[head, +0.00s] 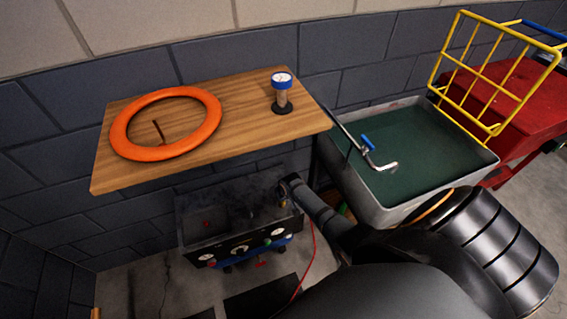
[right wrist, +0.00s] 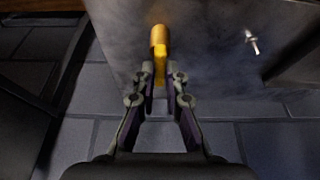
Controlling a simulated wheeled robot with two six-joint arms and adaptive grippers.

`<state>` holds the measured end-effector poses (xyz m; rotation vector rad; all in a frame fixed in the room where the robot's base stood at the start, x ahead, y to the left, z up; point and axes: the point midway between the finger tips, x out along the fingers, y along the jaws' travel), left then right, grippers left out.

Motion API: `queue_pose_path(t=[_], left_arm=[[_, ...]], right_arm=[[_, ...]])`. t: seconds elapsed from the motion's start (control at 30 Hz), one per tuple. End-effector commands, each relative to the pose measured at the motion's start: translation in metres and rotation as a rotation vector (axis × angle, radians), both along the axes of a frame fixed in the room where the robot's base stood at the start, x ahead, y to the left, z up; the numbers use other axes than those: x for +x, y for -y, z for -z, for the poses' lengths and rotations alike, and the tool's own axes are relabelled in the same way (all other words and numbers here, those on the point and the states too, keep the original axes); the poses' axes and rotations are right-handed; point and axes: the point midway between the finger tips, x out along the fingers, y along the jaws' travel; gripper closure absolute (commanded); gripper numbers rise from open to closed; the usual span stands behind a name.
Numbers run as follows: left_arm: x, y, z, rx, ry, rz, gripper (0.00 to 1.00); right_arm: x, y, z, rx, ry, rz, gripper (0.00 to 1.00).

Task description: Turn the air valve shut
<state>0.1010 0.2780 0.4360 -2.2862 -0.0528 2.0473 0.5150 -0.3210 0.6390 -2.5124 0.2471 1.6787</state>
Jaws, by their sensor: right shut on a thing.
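The air valve's yellow-orange lever (right wrist: 159,42) shows in the right wrist view against a grey metal face, pointing down the picture. My right gripper (right wrist: 162,82) is shut on the lower end of this lever, with one finger on each side. In the head view my right gripper (head: 288,187) reaches to the right rear corner of the dark compressor unit (head: 187,225), below the wooden shelf. The lever is mostly hidden there by the gripper. My left gripper is not in view.
A grey water basin (head: 385,215) with a tap (head: 375,158) stands to the right. A red hose (head: 311,260) runs across the floor. A metal toggle (right wrist: 252,42) sits right of the lever.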

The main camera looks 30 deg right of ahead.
Motion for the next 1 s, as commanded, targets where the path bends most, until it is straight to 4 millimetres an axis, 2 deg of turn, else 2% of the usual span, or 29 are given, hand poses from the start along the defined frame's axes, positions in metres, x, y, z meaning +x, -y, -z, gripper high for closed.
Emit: queue_pose_path(t=[0.13, 0.17, 0.3, 0.67, 0.83, 1.0], left_arm=[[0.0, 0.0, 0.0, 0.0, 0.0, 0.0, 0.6], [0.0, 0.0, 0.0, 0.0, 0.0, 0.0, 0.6], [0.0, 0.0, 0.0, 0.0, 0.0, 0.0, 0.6], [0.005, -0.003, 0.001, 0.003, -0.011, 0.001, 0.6], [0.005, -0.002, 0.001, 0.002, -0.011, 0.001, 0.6], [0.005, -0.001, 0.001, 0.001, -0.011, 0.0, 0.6]], right_arm=[[-0.004, -0.001, 0.004, 0.004, -0.012, 0.001, 1.0], [-0.004, -0.001, 0.003, 0.003, -0.012, 0.0, 0.85], [-0.003, -0.001, 0.002, 0.002, -0.008, 0.0, 0.66], [-0.002, 0.0, -0.002, 0.0, -0.003, -0.001, 0.66], [-0.01, -0.001, -0.021, -0.001, -0.001, -0.003, 0.66], [-0.024, -0.004, -0.056, -0.003, 0.001, -0.003, 0.66]])
